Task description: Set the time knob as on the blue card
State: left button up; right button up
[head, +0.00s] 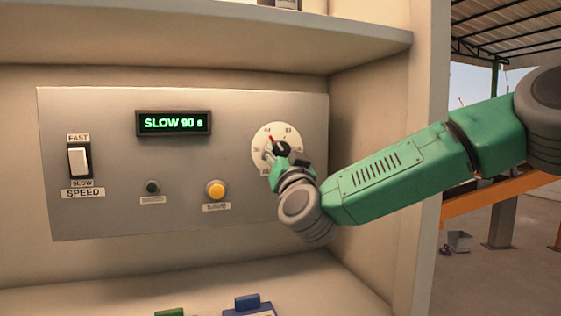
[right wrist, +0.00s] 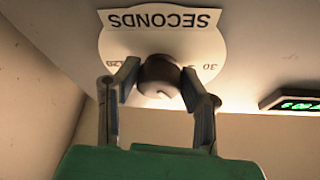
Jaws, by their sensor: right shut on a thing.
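In the right wrist view, the fingers (right wrist: 160,76) stand on both sides of the dark round knob (right wrist: 160,70), below the word SECONDS. The lit display (head: 174,123) reads SLOW 90 s. A blue clip (head: 247,302) with the card under it shows at the bottom edge; its text is cut off. My left gripper is not in view.
On the panel (head: 110,110) are a white speed switch (head: 78,161), a small dark green light or button (head: 152,187) and a yellow button (head: 216,189). A shelf (head: 200,45) overhangs the panel. A green clip (head: 169,312) is at the bottom edge.

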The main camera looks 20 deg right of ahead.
jog(key=shift+m, duration=0.6)
jog(key=o, duration=1.1)
jog(key=shift+o, duration=0.2)
jog(key=v, duration=1.2)
jog(key=shift+a, duration=0.1)
